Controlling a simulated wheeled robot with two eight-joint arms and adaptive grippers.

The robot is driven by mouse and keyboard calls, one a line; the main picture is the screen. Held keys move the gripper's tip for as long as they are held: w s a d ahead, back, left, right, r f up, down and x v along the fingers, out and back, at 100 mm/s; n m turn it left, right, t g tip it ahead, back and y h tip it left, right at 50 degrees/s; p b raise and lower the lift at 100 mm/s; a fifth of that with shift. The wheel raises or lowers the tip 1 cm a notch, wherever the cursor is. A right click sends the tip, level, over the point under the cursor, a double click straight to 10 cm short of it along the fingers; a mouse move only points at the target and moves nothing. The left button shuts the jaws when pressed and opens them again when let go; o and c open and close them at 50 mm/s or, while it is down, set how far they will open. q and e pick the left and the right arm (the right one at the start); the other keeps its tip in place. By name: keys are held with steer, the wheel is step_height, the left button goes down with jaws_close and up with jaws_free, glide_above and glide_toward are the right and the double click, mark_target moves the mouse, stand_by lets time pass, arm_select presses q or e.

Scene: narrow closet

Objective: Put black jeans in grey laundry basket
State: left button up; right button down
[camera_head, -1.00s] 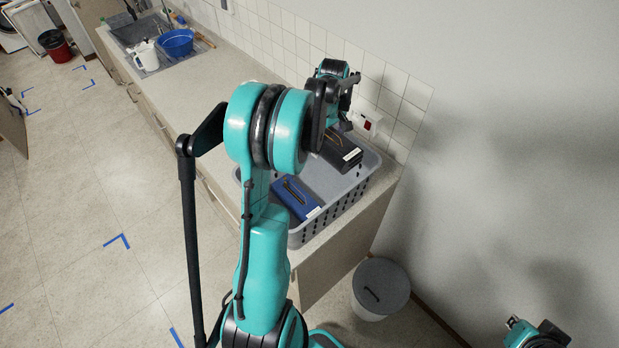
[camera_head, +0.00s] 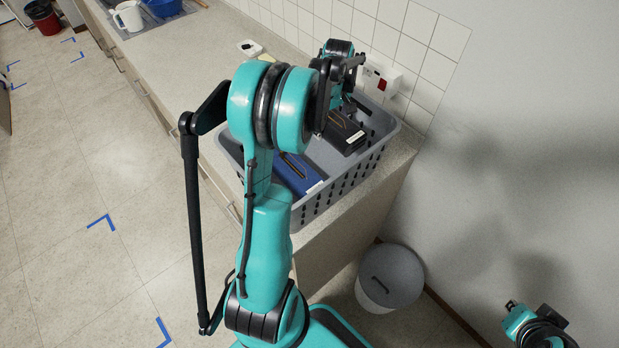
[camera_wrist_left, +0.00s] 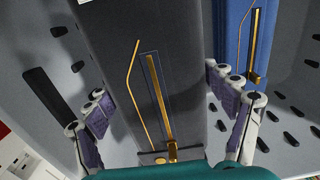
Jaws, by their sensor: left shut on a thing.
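The folded black jeans (camera_head: 343,132) lie inside the grey laundry basket (camera_head: 345,188) at its far right end. In the left wrist view the black jeans (camera_wrist_left: 120,60) show gold stitching and pass between my left gripper's fingers (camera_wrist_left: 163,105). My left gripper (camera_head: 345,103) is down at the basket and shut on the black jeans. My forearm hides part of the basket's left side and of the gripper in the head view. A teal and black part of my right arm shows at the lower right; its fingers do not show.
Folded blue jeans (camera_head: 299,176) lie in the basket beside the black ones. The basket stands on the counter (camera_head: 205,85) near its right end. A red and white wall box (camera_head: 382,80) is close behind it. A grey lidded bin (camera_head: 388,280) stands on the floor.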

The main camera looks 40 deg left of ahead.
mark_target(329, 155)
arm_select(q)
steer(key=shift+f, duration=0.55)
step_height(329, 155, down, 10)
steer(key=shift+b, duration=1.05)
steer(key=o, duration=1.4)
steer(key=shift+f, duration=0.1)
steer(key=shift+o, duration=0.2)
